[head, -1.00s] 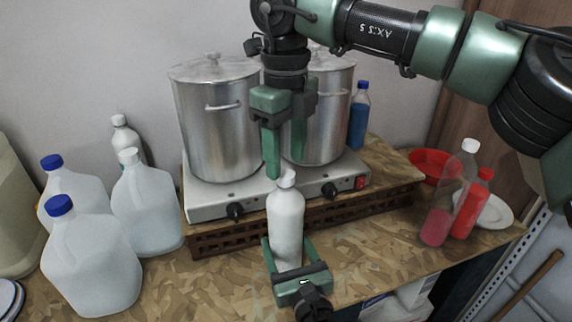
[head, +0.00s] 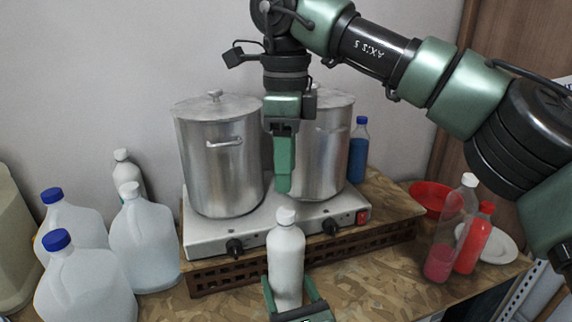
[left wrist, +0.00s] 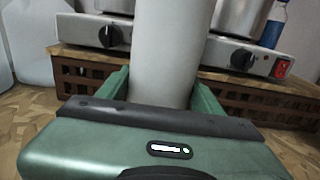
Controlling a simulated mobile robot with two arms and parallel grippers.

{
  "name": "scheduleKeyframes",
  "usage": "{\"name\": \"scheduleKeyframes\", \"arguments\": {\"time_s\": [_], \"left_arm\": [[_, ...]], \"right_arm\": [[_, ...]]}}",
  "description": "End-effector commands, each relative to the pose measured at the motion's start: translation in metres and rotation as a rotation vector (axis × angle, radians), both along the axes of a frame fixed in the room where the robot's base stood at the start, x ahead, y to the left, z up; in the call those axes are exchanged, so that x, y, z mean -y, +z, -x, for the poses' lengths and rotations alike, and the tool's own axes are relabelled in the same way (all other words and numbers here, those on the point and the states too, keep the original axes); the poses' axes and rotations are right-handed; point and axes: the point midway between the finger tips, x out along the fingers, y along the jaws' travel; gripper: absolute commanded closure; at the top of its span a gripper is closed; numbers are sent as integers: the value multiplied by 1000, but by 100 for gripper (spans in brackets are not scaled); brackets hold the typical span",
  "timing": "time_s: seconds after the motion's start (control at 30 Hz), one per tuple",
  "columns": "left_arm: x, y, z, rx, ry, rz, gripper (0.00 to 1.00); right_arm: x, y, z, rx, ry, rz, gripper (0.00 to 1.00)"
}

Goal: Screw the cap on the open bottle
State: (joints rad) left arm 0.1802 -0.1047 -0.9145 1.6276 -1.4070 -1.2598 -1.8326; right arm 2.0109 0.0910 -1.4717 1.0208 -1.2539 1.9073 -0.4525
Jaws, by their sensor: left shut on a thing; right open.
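The white bottle (head: 287,262) stands upright in front of the hot plate. A white cap (head: 286,216) sits on its neck; I cannot tell how tight it is. My left gripper (head: 287,288) is shut around the lower body of the bottle. In the left wrist view, its fingers (left wrist: 160,92) lie on both sides of the white bottle (left wrist: 172,45), whose top is out of that picture. My right gripper (head: 284,188) points down above the cap, apart from it. It is open and empty, seen edge-on, so one finger hides the other.
Two steel pots (head: 222,165) stand on the hot plate (head: 215,236), which rests on a wooden crate (head: 215,277) behind the bottle. White jugs (head: 85,290) stand at the left. Red bottles (head: 474,240), a red bowl (head: 425,196) and a white plate (head: 500,243) are at the right.

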Motion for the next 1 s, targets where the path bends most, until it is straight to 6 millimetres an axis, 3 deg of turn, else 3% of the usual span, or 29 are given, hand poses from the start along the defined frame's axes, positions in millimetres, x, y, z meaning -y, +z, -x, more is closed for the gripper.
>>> {"name": "scheduleKeyframes", "arguments": {"time_s": [0.47, 1.0], "left_arm": [[0, 0, 0, 0, 1, 0, 100], [0, 0, 0, 1, 1, 0, 100]], "right_arm": [[1, -4, 0, -2, 36, 1, 51], [1, -74, 0, -2, 33, 1, 51]]}}
